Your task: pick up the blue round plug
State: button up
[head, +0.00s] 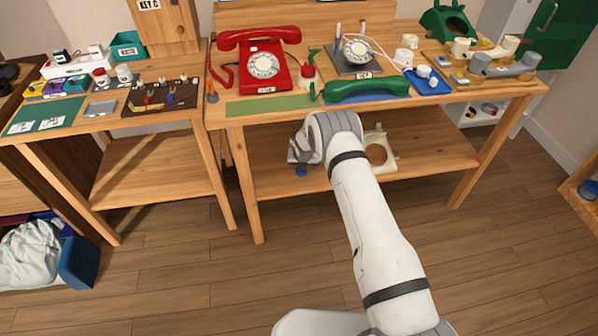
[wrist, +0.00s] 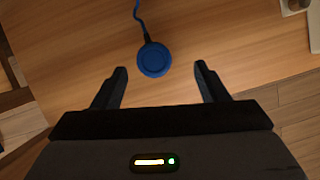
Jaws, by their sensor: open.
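The blue round plug (wrist: 154,60) lies on a wooden surface in the wrist view, a flat disc with a blue cord running from it towards the top edge. My gripper (wrist: 160,72) is open, with its two dark fingers apart. The plug shows between and slightly beyond the fingertips, a little left of centre, and no finger is seen touching it. In the head view a small blue spot (head: 301,171) shows on the lower shelf beside my wrist and may be the plug. My arm hides much of the gripper there.
The lower shelf (head: 430,152) lies under a workbench top (head: 300,112) holding a red telephone (head: 262,62) and a green handset (head: 366,89). A cream phone shell (head: 380,152) sits on the shelf right of my wrist. Table legs (head: 246,185) bound the shelf's front.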

aim_at(301, 172)
jog(key=x, duration=0.1)
jog(key=b+x, duration=0.1)
jog(key=x, duration=0.1)
jog(key=b+x, duration=0.1)
jog(key=shift+s+a+f, duration=0.1)
jog(key=shift+a+f, duration=0.3)
jog(key=shift+f, duration=0.15)
jog(key=shift+d, duration=0.1)
jog(key=c, duration=1)
jog(key=shift+r, duration=0.2)
